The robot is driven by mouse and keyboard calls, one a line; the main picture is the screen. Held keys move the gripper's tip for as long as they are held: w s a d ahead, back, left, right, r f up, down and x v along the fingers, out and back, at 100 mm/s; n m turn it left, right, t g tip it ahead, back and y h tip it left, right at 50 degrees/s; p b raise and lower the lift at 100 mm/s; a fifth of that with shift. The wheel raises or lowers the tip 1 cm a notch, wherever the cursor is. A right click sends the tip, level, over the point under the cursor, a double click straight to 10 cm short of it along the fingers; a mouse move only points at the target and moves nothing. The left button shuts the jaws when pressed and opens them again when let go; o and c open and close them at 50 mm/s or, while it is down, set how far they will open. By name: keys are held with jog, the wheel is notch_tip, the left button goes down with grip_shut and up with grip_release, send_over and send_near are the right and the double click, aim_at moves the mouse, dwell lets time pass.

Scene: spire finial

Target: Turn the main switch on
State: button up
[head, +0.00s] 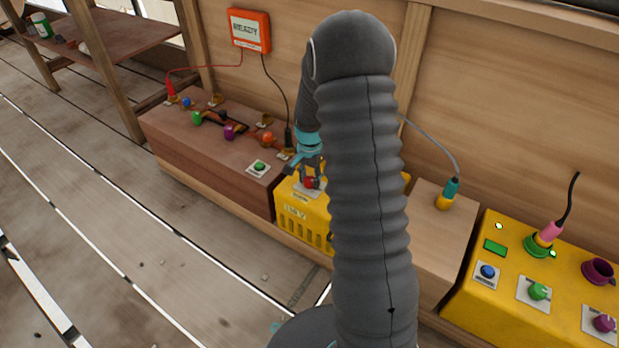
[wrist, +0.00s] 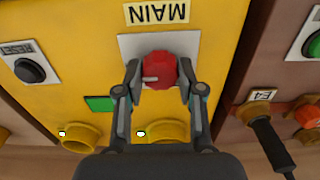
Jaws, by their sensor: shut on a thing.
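The main switch is a red knob (wrist: 160,72) on a pale plate on the yellow box, and the MAIN label (wrist: 157,13) shows upside down in the wrist view. A white mark on the knob points left in that view. My gripper (wrist: 158,85) has one finger on each side of the knob and is shut on it. In the head view, my gripper (head: 309,172) comes down over the yellow box (head: 296,220), and the red knob (head: 309,183) shows just below the fingers. My arm hides the box's right part.
A black button (wrist: 30,70) and a green panel (wrist: 98,103) are beside the knob. Yellow sockets (wrist: 80,137) have small lit lamps. A brown box (head: 215,150) with coloured plugs stands left; another yellow box (head: 500,285) stands right. An orange READY sign (head: 249,30) hangs on the wall.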

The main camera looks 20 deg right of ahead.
aim_at(310, 180)
dwell(0.3)
jog(key=o, duration=1.1)
jog(key=shift+o, duration=0.2)
notch_tip(310, 180, up, 12)
